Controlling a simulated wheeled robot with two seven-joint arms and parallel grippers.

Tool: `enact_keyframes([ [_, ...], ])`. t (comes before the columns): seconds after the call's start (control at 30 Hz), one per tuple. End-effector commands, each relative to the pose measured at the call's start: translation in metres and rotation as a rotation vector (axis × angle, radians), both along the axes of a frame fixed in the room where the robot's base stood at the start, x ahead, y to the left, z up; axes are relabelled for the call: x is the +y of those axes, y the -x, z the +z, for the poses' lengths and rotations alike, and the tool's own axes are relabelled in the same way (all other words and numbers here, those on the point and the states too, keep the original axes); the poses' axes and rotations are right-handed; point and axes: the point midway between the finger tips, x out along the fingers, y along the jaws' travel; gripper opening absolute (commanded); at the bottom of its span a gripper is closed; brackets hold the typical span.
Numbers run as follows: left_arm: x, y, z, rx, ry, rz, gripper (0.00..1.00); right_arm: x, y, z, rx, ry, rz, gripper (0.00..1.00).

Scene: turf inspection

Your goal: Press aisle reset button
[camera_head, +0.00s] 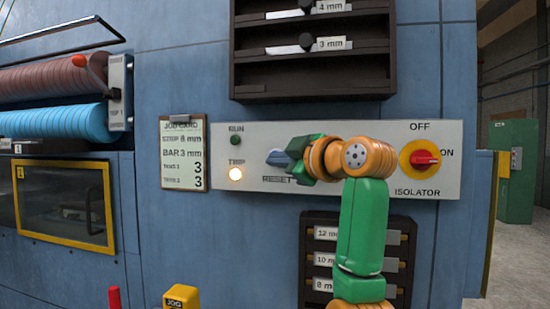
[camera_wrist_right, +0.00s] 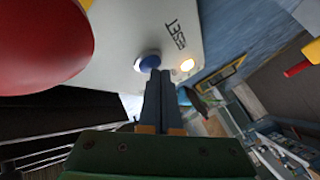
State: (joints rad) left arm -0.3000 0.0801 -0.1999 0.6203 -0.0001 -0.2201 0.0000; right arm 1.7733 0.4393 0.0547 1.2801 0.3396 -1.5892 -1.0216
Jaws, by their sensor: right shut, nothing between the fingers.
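The blue reset button (camera_wrist_right: 148,62) has a pale rim and sits on the pale control panel (camera_head: 385,188), beside the RESET lettering. My right gripper (camera_head: 282,159) reaches the panel from the right, and its green and orange wrist covers part of it. In the right wrist view its fingers (camera_wrist_right: 161,76) are together and empty, with their tips right by the button's edge. I cannot tell whether they touch it. In the head view the button is mostly hidden behind the gripper. The trip lamp (camera_head: 235,174) glows warm white. My left gripper is not in view.
A red isolator knob (camera_head: 425,158) on a yellow disc is at the panel's right. The dark run lamp (camera_head: 236,140) is above the trip lamp. A clipboard (camera_head: 184,168) hangs to the left. Dark racks sit above (camera_head: 313,78) and below (camera_head: 318,218) the panel.

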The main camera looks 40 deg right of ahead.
Motion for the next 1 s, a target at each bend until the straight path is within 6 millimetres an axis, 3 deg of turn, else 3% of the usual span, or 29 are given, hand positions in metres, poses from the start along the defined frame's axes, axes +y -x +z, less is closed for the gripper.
enact_keyframes([
  [1.0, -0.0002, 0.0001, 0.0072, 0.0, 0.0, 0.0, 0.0, -0.0078, -0.0066, -0.0004, 0.001, 0.0, 0.0, 0.0],
])
